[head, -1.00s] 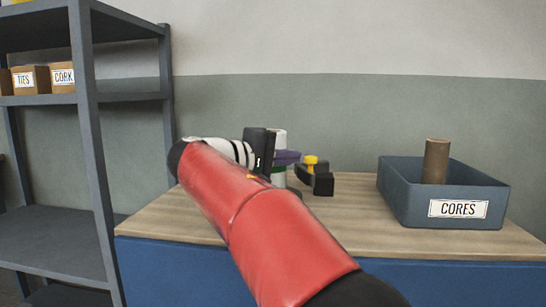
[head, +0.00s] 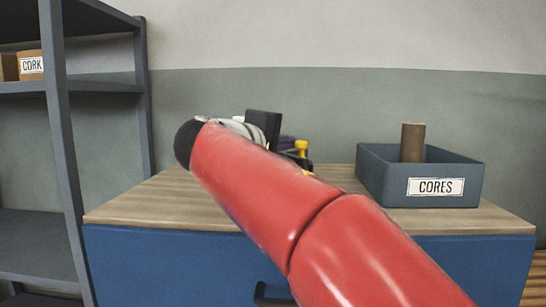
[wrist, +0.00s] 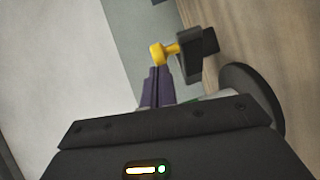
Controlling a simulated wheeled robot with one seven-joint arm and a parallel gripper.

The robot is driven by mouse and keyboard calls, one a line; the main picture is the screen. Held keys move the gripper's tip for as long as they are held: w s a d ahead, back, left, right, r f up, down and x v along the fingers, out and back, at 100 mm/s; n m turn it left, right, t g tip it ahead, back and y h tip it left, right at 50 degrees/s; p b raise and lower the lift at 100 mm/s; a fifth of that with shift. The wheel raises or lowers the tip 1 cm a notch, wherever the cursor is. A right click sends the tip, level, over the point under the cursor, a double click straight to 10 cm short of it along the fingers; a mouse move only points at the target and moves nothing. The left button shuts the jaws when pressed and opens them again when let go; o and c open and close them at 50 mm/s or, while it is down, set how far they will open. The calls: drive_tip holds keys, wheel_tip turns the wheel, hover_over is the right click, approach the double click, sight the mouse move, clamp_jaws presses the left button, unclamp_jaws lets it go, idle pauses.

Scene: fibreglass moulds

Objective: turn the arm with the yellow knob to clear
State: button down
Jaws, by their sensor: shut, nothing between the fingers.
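The yellow knob (wrist: 158,53) stands on a dark arm (wrist: 196,50) in the wrist view. The knob (head: 301,149) also shows in the head view, just right of my gripper (head: 287,143), with much of its dark arm hidden by my red arm. My gripper's purple fingers (wrist: 156,74) are shut together and empty. Their tips point at the knob and lie right by it; I cannot tell whether they touch it. No mark reading clear is visible.
A blue-grey bin (head: 370,177) labelled CORES, holding a brown tube (head: 412,142), stands to the right on the wooden bench top (head: 140,205). A dark round disc (wrist: 255,95) is right of my gripper in the wrist view. A grey shelf rack (head: 60,150) stands at left.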

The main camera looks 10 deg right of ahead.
sight(303, 142)
drive_tip(key=shift+s+d+f+n+t+y+b, duration=0.1)
drive_tip(key=shift+s+d+n+t+y+b, duration=0.25)
drive_tip(key=shift+d+n+t+y+b, duration=0.15)
drive_tip(key=shift+s+d+n+t+y+b, duration=0.3)
drive_tip(key=shift+d+n+t+y, duration=0.1)
drive_tip(key=shift+d, duration=0.2)
drive_tip(key=shift+s+d, duration=0.25)
drive_tip(key=shift+d, duration=0.35)
